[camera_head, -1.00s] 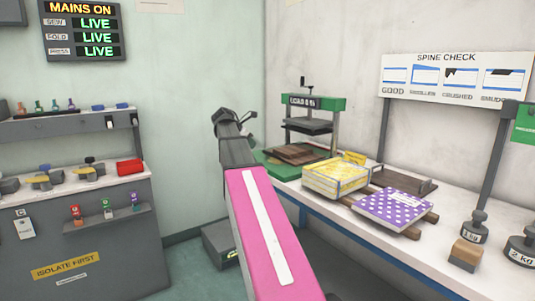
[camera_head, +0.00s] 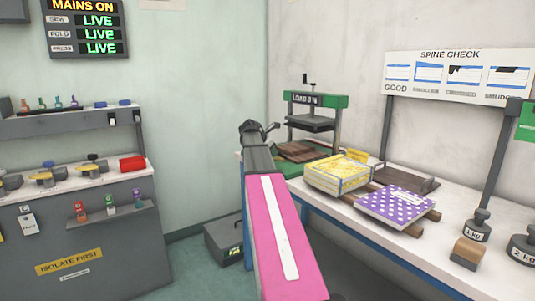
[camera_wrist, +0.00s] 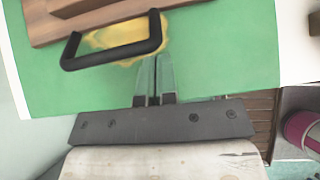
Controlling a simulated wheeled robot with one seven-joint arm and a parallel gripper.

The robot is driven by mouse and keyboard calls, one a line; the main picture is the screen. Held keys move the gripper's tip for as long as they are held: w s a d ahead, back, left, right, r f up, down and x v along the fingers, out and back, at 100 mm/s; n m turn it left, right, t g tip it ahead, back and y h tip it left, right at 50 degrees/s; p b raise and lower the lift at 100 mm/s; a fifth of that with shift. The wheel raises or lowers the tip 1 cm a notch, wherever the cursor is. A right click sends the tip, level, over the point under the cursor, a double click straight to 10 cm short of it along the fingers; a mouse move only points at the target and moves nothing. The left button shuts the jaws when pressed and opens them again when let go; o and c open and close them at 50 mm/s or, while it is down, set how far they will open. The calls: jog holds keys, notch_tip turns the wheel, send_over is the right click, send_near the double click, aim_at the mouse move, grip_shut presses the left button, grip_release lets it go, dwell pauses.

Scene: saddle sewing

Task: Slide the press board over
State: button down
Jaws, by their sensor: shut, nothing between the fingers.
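The press board is a brown wooden board (camera_head: 303,151) on the green mat (camera_head: 290,169) by the small press. In the wrist view the board (camera_wrist: 50,25) shows at the upper left, with a black bar handle (camera_wrist: 110,57) on its near edge. The handle stands out over a yellow patch on the green mat (camera_wrist: 225,60). My gripper (camera_wrist: 155,60) is shut and empty, its fingertips just below the handle's right end. I cannot tell whether they touch it. In the head view my wrist is left of the board and the fingers are not clear.
The press (camera_head: 314,110) stands behind the board. A yellow book stack (camera_head: 338,173) and a purple dotted book (camera_head: 397,206) on wooden strips lie to the right. Weights (camera_head: 477,226) stand farther right. A dark case (camera_head: 224,241) is on the floor.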

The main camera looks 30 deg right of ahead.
aim_at(295, 151)
jog(key=shift+d, duration=0.2)
jog(key=d, duration=0.7)
jog(key=w+d, duration=0.1)
jog(key=d, duration=0.2)
jog(key=shift+w+d, duration=0.1)
jog(key=shift+d, duration=0.3)
jog(key=a, duration=0.5)
jog(key=shift+s+r, duration=0.3)
jog(key=v, duration=0.9)
jog(key=shift+r, duration=0.1)
